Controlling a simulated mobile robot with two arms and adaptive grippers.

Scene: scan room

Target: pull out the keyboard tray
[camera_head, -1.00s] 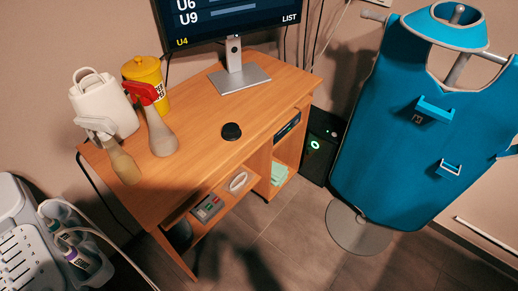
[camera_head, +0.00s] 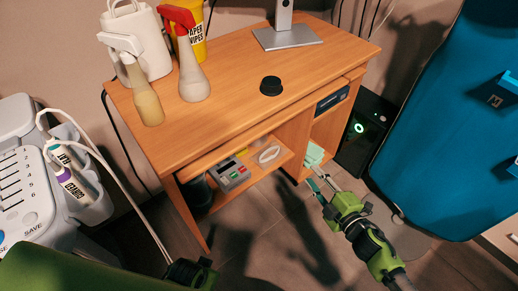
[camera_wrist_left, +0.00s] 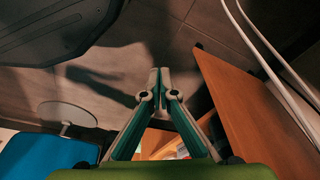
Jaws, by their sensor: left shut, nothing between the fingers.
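The wooden desk (camera_head: 225,121) stands against the wall. A thin wooden front (camera_head: 270,133), apparently the keyboard tray, runs close under the desktop's front edge and looks pushed in. My right gripper (camera_head: 317,184) is open and empty, in front of the desk's right-hand compartment and apart from the tray as far as I can tell. My left gripper (camera_wrist_left: 160,76) is shut and empty in the left wrist view, its fingertips together over the dark floor.
Two spray bottles (camera_head: 188,82), a wipes tub (camera_head: 191,42), a black puck (camera_head: 271,86) and a monitor stand (camera_head: 286,37) are on the desktop. A lower shelf (camera_head: 222,197) holds a grey device (camera_head: 232,173). A white cart (camera_head: 28,194) stands left, a blue apron (camera_head: 437,145) right.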

